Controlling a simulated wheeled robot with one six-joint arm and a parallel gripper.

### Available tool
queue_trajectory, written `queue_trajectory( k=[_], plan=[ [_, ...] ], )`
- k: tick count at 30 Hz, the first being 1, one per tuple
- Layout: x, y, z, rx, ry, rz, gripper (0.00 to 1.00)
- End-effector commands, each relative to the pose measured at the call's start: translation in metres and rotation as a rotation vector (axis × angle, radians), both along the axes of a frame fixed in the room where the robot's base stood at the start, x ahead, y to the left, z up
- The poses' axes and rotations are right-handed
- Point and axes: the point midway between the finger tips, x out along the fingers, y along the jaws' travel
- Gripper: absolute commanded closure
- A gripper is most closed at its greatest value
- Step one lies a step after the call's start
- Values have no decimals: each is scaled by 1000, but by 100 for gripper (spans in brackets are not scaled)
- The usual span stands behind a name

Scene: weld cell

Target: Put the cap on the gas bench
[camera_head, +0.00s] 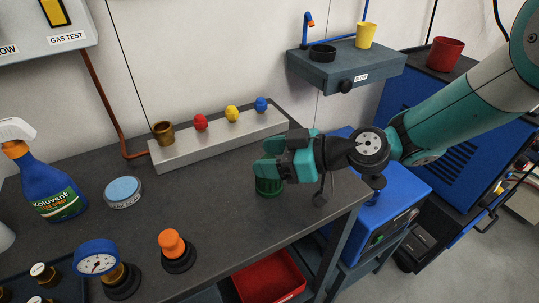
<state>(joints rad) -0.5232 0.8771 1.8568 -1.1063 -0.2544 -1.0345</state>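A dark green ribbed cap-like piece (268,187) shows at the bench top, right below my gripper. Its upper part is hidden behind a finger. My gripper (267,157) is low over the right part of the dark gas bench (220,204), its teal fingers pointing left. I cannot tell whether the fingers are around the green piece or just above it, nor whether it touches the bench.
A grey block (215,143) at the bench's back bears a brass cup (163,132) and red, yellow and blue knobs. A spray bottle (48,188), round tin (123,192), gauge (97,260) and orange-topped piece (174,246) stand left. The bench middle is clear.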

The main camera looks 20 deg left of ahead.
Motion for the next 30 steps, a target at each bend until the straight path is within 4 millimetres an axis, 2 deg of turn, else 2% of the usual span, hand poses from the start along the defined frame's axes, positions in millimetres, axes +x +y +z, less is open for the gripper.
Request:
queue_trajectory(
  k=[11, 14, 24, 30],
  plan=[
    [1, -4, 3, 0, -1, -2, 41],
    [3, -19, 7, 0, 1, -4, 41],
    [9, -89, 28, 0, -1, -5, 41],
    [10, -111, 36, 1, -1, -2, 41]
  ],
)
